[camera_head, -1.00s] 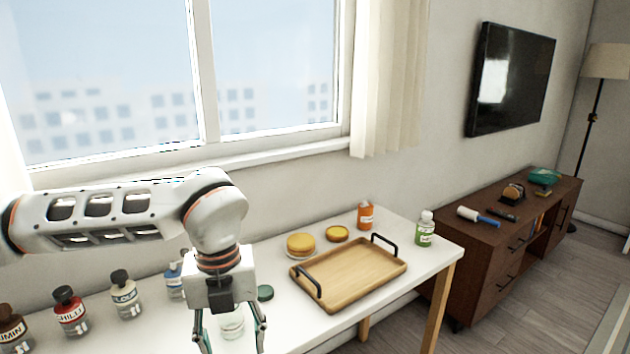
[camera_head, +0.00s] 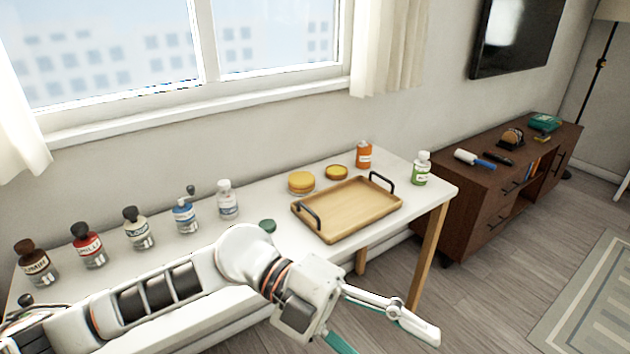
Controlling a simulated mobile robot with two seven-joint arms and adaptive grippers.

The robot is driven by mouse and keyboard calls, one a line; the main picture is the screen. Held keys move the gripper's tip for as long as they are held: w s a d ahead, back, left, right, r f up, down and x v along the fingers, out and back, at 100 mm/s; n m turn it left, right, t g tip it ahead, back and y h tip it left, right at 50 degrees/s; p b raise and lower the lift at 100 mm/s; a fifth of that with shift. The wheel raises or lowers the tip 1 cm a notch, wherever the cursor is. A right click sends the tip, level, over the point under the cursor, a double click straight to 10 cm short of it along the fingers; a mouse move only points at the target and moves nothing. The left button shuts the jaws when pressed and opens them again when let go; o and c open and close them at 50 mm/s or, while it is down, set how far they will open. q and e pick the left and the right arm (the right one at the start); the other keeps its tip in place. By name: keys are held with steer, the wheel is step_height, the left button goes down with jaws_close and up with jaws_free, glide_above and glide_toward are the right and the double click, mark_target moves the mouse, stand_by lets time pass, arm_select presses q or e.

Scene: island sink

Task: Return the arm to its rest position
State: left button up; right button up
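My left arm comes in from the lower left. Its gripper (camera_head: 388,338) is in front of the table's front edge, over the floor. Its fingers are spread with nothing visible between them, and one runs off the bottom edge of the picture. The gripper is apart from the bottles and the tray. My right gripper is not in view.
A brown cabinet (camera_head: 490,190) stands right; floor between is free.

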arm_select(q)
steer(key=w+a+r+n+t+h, duration=0.2)
steer(key=w+r+n+t+h, duration=0.3)
steer(key=w+n+t+h, duration=0.5)
steer(key=w+a+f+n+t+y+p, duration=0.1)
steer(key=w+a+f+n+t+y, duration=0.3)
steer(key=a+f+n+t+y, duration=0.25)
steer(key=w+a+f+n+t+y, duration=0.4)
steer(key=f+n+t, duration=0.2)
steer(key=n+t, duration=0.25)
steer(key=s+a+f+n+g+y, duration=0.25)
steer(key=a+f+n+y, duration=0.4)
steer(key=f, duration=0.85)
steer(key=s+a+f+n+g+y, duration=0.1)
steer(key=s+a+f+g+y, duration=0.3)
steer(key=s+a+f, duration=0.8)
step_height(320, 180, down, 3)
steer(key=shift+s+f+p, duration=0.15)
steer(key=shift+s+p, duration=0.25)
steer(key=shift+s, duration=0.5)
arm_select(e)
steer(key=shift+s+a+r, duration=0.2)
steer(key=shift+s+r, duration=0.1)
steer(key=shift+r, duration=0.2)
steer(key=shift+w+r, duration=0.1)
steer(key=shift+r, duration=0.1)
